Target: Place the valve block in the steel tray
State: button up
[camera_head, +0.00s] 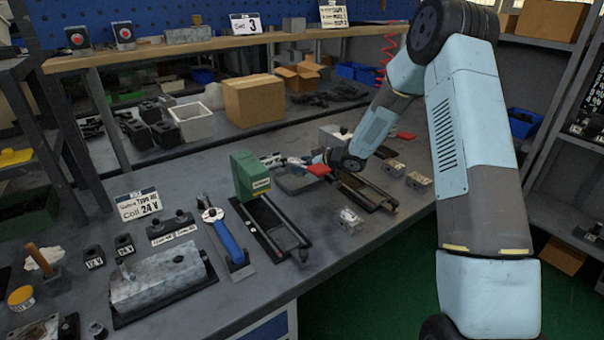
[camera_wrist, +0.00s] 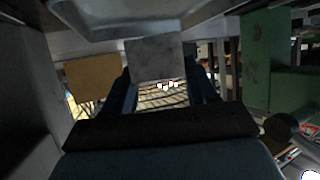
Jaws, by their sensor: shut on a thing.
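My gripper (camera_head: 282,161) is near the middle of the bench, just right of the green upright block. In the wrist view, its two dark fingers (camera_wrist: 163,92) are shut on a grey block (camera_wrist: 155,58), which I take to be the valve block. In the head view the held block is small and hard to make out at the fingertips. A shallow grey tray (camera_head: 298,184) lies below and in front of the gripper. In the wrist view a pale metal tray (camera_wrist: 135,18) with a raised rim fills the top, close beyond the block. Contact between block and tray cannot be told.
A green fixture (camera_head: 250,175) stands close left of the gripper. Small metal blocks lie at the front (camera_head: 348,219) and to the right (camera_head: 418,181). A blue-handled tool (camera_head: 228,238) and a large grey block (camera_head: 158,276) lie left. A cardboard box (camera_head: 254,99) stands behind.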

jog(key=shift+f, duration=1.85)
jog(key=o, duration=1.5)
jog(key=shift+s+d, duration=0.1)
jog(key=v, duration=1.2)
